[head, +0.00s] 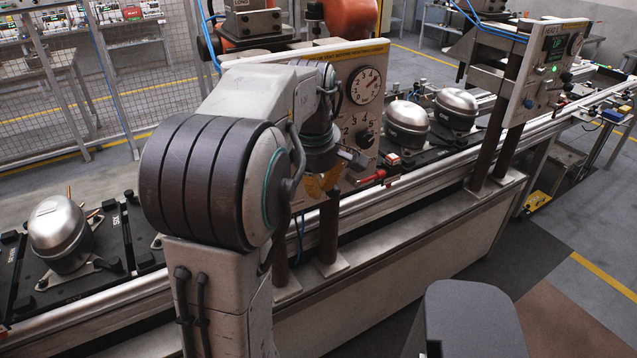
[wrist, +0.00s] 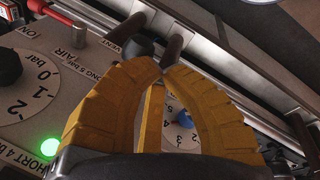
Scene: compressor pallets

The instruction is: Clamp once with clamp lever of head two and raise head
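The near control panel (head: 345,70) has a gauge, a dial knob and a red-handled lever (head: 370,178) at its lower edge. The far panel (head: 545,75) has a "HEAD" label, a lit display that seems to read "UP" and a green light; its clamp lever cannot be made out. My gripper (head: 318,187) is low beside the near panel. In the wrist view its yellow fingers (wrist: 167,70) converge with tips nearly together and nothing seen between them. A dark rounded knob (wrist: 138,47) lies just past the tips, contact unclear. A red handle (wrist: 78,25) is at upper left.
A silver compressor (head: 60,230) sits on a black pallet at left; two more (head: 407,122) stand behind the near panel. A metal conveyor rail (head: 410,187) runs along the line. Panel posts (head: 492,140) stand in front of it. Open floor (head: 575,250) is at right.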

